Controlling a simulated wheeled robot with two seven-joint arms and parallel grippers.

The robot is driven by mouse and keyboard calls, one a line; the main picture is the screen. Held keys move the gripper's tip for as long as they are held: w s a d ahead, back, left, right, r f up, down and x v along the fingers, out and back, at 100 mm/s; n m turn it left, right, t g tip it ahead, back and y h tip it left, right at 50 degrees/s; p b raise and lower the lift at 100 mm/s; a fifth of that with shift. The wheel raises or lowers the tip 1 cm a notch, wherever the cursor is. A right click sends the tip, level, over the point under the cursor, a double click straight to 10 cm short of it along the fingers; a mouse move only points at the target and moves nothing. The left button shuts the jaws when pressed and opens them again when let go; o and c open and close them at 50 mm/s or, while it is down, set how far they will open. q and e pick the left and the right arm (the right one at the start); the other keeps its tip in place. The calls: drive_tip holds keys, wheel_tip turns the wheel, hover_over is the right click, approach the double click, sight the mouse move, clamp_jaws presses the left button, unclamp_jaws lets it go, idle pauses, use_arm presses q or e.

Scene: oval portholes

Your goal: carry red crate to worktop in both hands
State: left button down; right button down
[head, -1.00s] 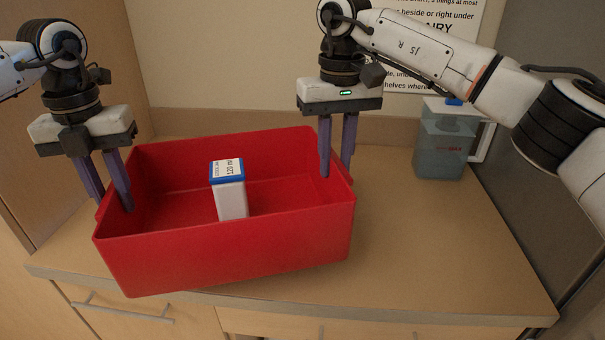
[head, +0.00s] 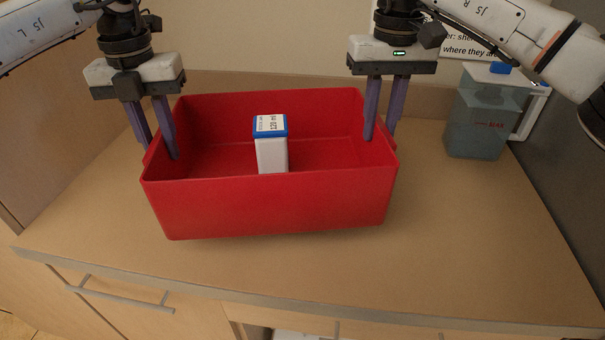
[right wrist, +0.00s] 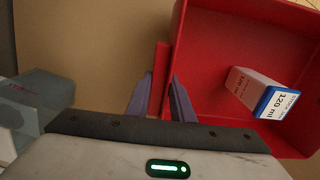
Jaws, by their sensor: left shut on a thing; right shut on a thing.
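The red crate (head: 275,205) is over the wooden worktop (head: 460,240), roughly level; I cannot tell whether its bottom touches the surface. A white carton with a blue top (head: 271,145) stands inside it and also shows in the right wrist view (right wrist: 250,92). My left gripper (head: 158,150) is shut on the crate's left wall, one finger inside and one outside. My right gripper (head: 381,135) is shut on the right wall in the same way. In the right wrist view the right gripper's fingers (right wrist: 163,98) straddle the red wall of the crate (right wrist: 160,75).
A clear jug with a blue-tabbed lid (head: 478,115) stands at the back right of the worktop. A wall rises behind, with a printed sign (head: 480,45). Bare worktop lies in front and to the right. Drawers with a handle (head: 125,298) are below the front edge.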

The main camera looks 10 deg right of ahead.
sight(168, 166)
use_arm(q)
drive_tip(key=shift+a+f, duration=0.1)
use_arm(e)
drive_tip(key=shift+f, duration=0.1)
